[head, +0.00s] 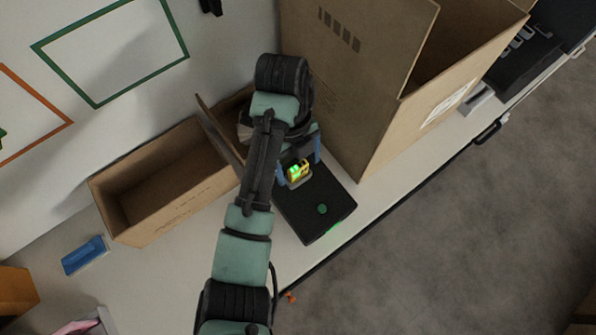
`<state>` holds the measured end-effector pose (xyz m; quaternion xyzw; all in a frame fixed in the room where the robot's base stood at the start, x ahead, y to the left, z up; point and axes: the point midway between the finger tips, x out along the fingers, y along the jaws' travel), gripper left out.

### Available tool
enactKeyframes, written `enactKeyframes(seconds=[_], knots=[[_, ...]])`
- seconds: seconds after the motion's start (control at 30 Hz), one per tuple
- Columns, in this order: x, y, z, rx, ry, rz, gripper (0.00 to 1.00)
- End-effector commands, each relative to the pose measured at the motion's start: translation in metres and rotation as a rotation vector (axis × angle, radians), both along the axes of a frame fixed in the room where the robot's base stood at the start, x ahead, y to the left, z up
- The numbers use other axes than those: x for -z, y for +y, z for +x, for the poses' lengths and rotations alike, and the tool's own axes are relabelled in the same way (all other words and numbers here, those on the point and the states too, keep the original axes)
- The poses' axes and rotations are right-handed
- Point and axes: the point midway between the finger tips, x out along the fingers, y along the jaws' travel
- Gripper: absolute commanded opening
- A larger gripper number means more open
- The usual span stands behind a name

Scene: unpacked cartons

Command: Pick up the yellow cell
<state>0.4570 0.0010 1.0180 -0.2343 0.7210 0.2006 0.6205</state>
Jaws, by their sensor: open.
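The yellow cell (305,168) is a small yellow block with a bright green glow on its left side. It sits at the upper part of a flat black device (318,196) on the light table. My gripper (299,170) is over the device, with its blue fingers apart on either side of the cell. The fingers look open, and I cannot tell whether they touch it. My arm hides part of the device's left side.
A tall cardboard carton (352,75) stands close on the right. An open, empty-looking carton (170,205) is on the left. A blue object (84,255) lies at the lower left. The table's front edge (385,218) runs below the device.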

Motion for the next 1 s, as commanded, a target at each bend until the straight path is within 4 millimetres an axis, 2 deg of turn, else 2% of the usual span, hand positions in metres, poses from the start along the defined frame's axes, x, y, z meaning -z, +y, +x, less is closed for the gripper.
enactKeyframes(seconds=[0.13, 0.37, 0.47, 0.87, 0.9, 1.0], knots=[[0.012, -0.001, -0.002, -0.002, 0.003, 0.001, 0.90], [0.015, -0.001, -0.002, -0.001, 0.001, 0.001, 0.90], [0.014, -0.001, -0.002, -0.001, 0.001, 0.001, 0.76], [0.014, -0.001, -0.002, -0.001, 0.000, 0.002, 0.04], [0.014, -0.001, -0.002, -0.001, 0.000, 0.002, 0.00], [0.014, -0.001, -0.002, -0.001, 0.000, 0.002, 0.00]])
